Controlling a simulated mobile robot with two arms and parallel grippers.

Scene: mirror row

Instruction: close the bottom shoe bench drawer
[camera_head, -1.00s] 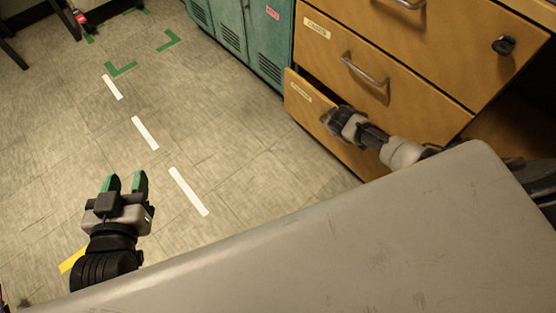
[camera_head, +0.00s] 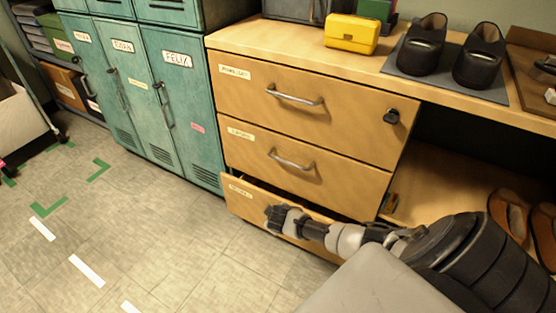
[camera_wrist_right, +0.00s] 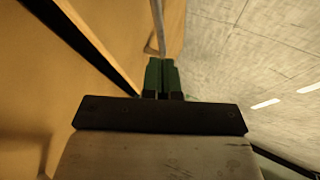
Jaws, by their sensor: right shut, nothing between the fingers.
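The bottom shoe bench drawer (camera_head: 240,195) is wooden with a pale label and stands partly open; a dark gap shows behind its top edge. My right arm reaches in from the right, and my right gripper (camera_head: 272,216) is at the drawer's front, covering part of it. In the right wrist view, the green fingers (camera_wrist_right: 161,76) are shut together with nothing between them. A metal handle (camera_wrist_right: 157,28) lies just ahead of the fingertips, along the drawer front (camera_wrist_right: 132,45); whether they touch is unclear. My left gripper is out of view.
Two upper drawers (camera_head: 280,95) above are shut. Teal lockers (camera_head: 165,80) stand to the left. Black shoes (camera_head: 422,45) and a yellow box (camera_head: 350,33) sit on the bench top. Brown shoes (camera_head: 508,215) are in the open bay at right. The floor (camera_head: 190,260) in front is clear.

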